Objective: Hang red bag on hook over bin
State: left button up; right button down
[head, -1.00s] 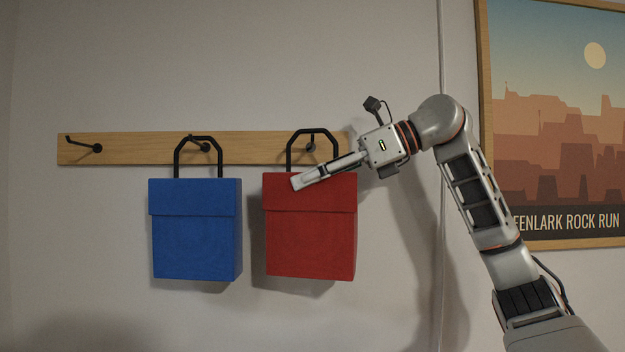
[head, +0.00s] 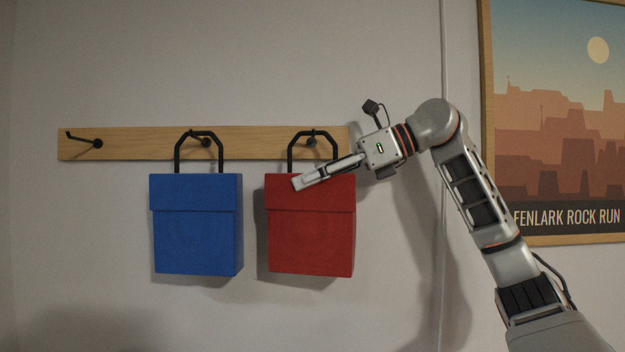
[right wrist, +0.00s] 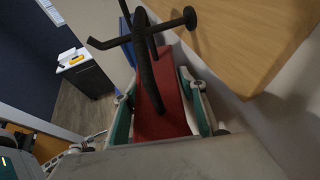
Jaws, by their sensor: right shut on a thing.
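The red bag (head: 312,235) hangs upright in front of the wall, its black handle (head: 290,150) around the right-hand hook (head: 311,141). In the right wrist view the handle (right wrist: 150,75) crosses the hook's rod (right wrist: 165,25); I cannot tell whether it bears on it. My right gripper (head: 298,183) is shut on the red bag near its top. In that wrist view the red bag (right wrist: 168,115) lies between the teal finger pads. My left gripper is out of view. I cannot make out a bin for certain.
The wooden rail (head: 255,143) holds the hooks. A blue bag (head: 196,225) hangs on the middle hook (head: 206,142); the left hook (head: 97,143) is empty. A framed poster (head: 560,120) hangs right. A dark cabinet (right wrist: 92,80) stands below in the right wrist view.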

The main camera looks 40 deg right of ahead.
jog(key=c, duration=1.1)
grip_release()
jog(key=v, duration=1.2)
